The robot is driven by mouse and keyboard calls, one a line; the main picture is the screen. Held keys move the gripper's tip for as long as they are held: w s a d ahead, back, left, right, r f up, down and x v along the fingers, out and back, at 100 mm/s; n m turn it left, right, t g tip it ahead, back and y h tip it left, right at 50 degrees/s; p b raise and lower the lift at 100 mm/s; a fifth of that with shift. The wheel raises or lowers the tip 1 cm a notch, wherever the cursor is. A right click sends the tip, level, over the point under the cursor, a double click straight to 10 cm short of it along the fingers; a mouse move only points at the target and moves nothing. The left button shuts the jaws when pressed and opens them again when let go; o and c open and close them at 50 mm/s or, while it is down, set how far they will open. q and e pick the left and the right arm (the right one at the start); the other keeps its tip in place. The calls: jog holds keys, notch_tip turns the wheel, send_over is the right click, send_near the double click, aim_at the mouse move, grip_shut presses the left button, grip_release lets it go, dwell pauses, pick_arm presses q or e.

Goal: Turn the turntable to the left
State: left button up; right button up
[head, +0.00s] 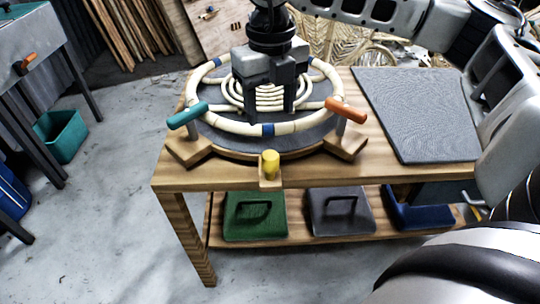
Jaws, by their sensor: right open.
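The turntable (225,140) is a round grey disc on a wooden base near the left end of the wooden table. A cream rattan ring (297,126) with blue bands lies on it, around a smaller coil (233,98). A teal handle (187,115) sticks out at its left, an orange handle (346,110) at its right, and a yellow knob (270,163) stands at the front. My right gripper (267,108) points down over the middle of the turntable. Its fingers are apart with coil showing between them; I cannot tell whether they touch it. My left gripper is out of view.
The table (390,176) has a grey mat (415,110) on its right. The lower shelf holds a green case (256,225), a grey case (340,222) and a blue one (420,215). A green bin (62,138) stands on the floor at left.

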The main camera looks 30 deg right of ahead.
aim_at(270, 155)
notch_tip(270, 155, down, 13)
jog(key=shift+r, duration=0.1)
dwell(0.3)
grip_shut()
